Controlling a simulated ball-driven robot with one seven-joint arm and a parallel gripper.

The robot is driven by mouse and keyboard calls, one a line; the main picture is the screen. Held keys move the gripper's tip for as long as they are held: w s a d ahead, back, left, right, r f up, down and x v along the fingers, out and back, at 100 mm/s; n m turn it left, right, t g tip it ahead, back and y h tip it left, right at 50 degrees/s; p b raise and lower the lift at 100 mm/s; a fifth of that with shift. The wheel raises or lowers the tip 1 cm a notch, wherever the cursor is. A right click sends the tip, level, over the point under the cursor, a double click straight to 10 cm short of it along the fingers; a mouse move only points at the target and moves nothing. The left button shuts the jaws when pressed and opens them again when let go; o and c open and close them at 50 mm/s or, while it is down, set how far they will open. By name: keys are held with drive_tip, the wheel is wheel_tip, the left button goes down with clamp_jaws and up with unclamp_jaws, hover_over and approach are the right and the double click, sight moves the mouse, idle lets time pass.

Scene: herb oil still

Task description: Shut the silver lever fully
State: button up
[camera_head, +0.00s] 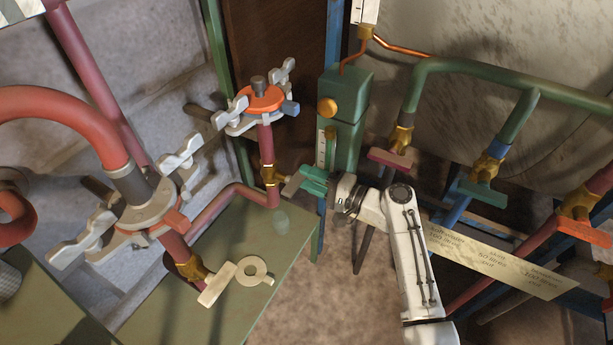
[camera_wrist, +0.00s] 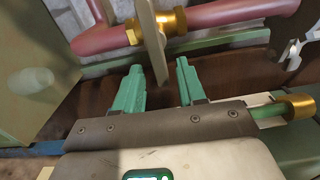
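The silver lever (camera_head: 293,182) is a flat pale-grey bar on a brass valve (camera_head: 270,174), set in a dark red pipe. In the wrist view the lever (camera_wrist: 149,35) appears edge-on, running down from beside the brass valve (camera_wrist: 160,25). My gripper (camera_head: 308,178) has green fingers and is at the lever's free end. In the wrist view my gripper (camera_wrist: 160,66) is open, with the lever's near end appearing between the two fingertips. I cannot tell whether either finger touches it.
A cream lever (camera_head: 217,286) with a ring tag (camera_head: 254,270) is on a lower valve above the green table (camera_head: 280,250). A green box (camera_head: 345,115) with a brass knob (camera_head: 327,107) stands behind my gripper.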

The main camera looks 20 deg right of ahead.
drive_tip(key=v, duration=0.9)
drive_tip(key=shift+s+d+p, duration=0.15)
drive_tip(key=shift+s+p, duration=0.1)
drive_tip(key=shift+p, duration=0.05)
idle(1.0)
